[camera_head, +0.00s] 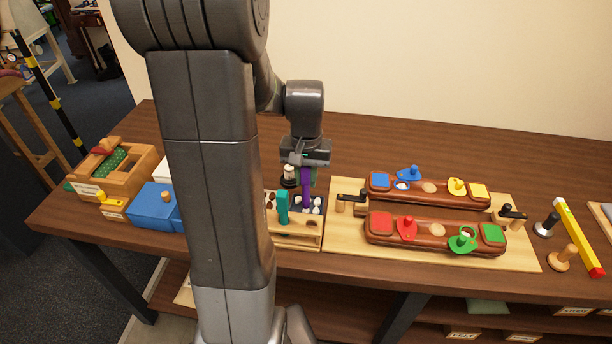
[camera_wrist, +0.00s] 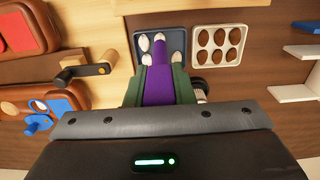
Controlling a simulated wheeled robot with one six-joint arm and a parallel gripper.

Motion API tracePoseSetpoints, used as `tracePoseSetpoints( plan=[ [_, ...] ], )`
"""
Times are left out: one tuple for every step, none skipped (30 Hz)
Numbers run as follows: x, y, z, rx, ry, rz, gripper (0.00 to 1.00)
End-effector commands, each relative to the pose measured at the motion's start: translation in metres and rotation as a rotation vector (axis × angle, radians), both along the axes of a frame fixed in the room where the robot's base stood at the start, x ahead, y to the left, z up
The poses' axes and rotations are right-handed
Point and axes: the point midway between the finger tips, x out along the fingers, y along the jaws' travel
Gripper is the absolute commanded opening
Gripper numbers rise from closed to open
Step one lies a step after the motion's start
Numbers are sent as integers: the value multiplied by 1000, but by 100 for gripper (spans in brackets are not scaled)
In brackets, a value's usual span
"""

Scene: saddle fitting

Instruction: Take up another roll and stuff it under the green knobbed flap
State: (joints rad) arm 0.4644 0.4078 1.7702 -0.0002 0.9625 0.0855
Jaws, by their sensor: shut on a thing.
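My gripper (camera_head: 306,166) is shut on a purple tool (camera_head: 306,188), which points down over a dark tray (camera_wrist: 137,73) of white rolls (camera_head: 317,204). In the wrist view the purple tool (camera_wrist: 160,85) sits between my fingers. Its tip meets or overlaps a white roll (camera_wrist: 160,38); whether it grips the roll I cannot tell. The green knobbed flap (camera_head: 461,243) is on the front brown leather panel (camera_head: 435,235), at its right part. It sits off to one side of a round, pale-rimmed opening (camera_head: 467,231).
A teal tool (camera_head: 283,206) stands in the wooden rack left of the purple one. A white tray of brown rolls (camera_wrist: 218,46) lies beside the dark tray. A black-handled clamp (camera_wrist: 88,69) stands near the panels. The rear panel's blue flap (camera_head: 409,173) is aside, with white showing in its opening.

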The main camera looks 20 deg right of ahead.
Motion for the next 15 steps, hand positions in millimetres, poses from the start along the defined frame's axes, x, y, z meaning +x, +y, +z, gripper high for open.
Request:
tracePoseSetpoints(
  plan=[
    [0,0,-1,0,0,0,5],
    [0,0,-2,0,0,0,5],
    [0,0,-2,0,0,0,5],
    [0,0,-3,0,0,0,5],
    [0,0,-3,0,0,0,5],
    [0,0,-4,0,0,0,5],
    [0,0,-4,0,0,0,5],
    [0,0,-5,0,0,0,5],
    [0,0,-5,0,0,0,5],
    [0,0,-6,0,0,0,5],
    [0,0,-6,0,0,0,5],
    [0,0,-7,0,0,0,5],
    [0,0,-7,0,0,0,5],
    [0,0,-8,0,0,0,5],
    [0,0,-8,0,0,0,5]
  ],
)
